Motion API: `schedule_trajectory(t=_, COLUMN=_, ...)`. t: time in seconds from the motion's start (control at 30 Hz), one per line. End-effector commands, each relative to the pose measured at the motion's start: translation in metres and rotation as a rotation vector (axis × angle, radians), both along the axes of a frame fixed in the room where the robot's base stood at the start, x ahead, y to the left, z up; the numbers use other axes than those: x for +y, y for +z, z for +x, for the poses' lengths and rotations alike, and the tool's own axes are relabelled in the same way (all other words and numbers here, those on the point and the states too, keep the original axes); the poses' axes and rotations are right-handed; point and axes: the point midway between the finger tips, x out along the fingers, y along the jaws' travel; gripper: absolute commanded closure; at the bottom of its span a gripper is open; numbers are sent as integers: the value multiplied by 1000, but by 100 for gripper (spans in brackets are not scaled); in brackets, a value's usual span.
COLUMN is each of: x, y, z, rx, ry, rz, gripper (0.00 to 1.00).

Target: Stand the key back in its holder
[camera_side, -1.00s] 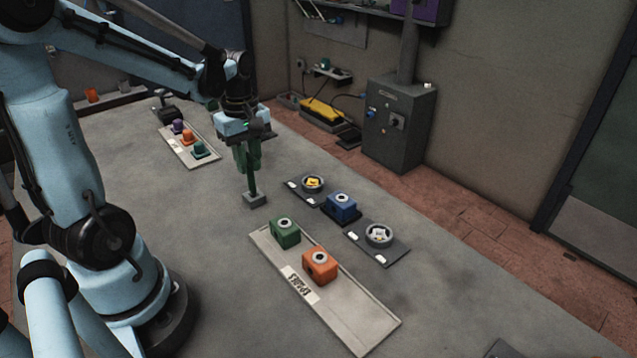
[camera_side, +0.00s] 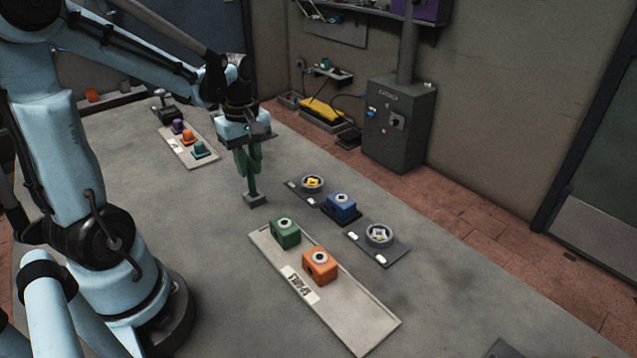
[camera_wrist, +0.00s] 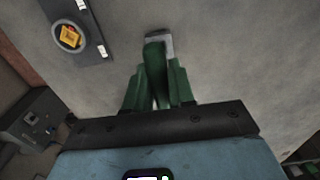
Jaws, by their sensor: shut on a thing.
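The key (camera_side: 252,184) is a green upright piece held below my gripper, with its lower end at a small grey block, the holder (camera_side: 256,200), on the bench. I cannot tell whether it is inside the holder or just above it. My gripper (camera_side: 247,163) points down with its green fingers shut on the key's upper part. In the wrist view, the key (camera_wrist: 155,66) stands between the fingers (camera_wrist: 157,92), and the grey holder (camera_wrist: 165,44) is partly hidden behind it.
A pale tray (camera_side: 350,325) with a green block (camera_side: 285,233) and an orange block (camera_side: 320,265) lies in front. Right of my gripper are a blue block (camera_side: 341,207) and two dark plates with round cups (camera_side: 312,182) (camera_side: 379,235). A tray with small coloured pieces (camera_side: 187,136) lies behind left.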

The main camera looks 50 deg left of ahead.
Motion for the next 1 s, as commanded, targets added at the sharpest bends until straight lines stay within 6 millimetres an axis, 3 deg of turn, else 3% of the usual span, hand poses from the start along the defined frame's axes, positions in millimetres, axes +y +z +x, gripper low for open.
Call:
schedule_trajectory(t=0.67, x=0, y=-7, z=0, rx=0, ry=0, rz=0, gripper=100)
schedule_trajectory(t=0.7, x=0, y=-7, z=0, rx=0, ry=0, rz=0, gripper=72)
schedule_trajectory(t=0.87, x=0, y=-7, z=0, rx=0, ry=0, rz=0, gripper=47)
schedule_trajectory(t=1.0, x=0, y=-7, z=0, rx=0, ry=0, rz=0, gripper=47)
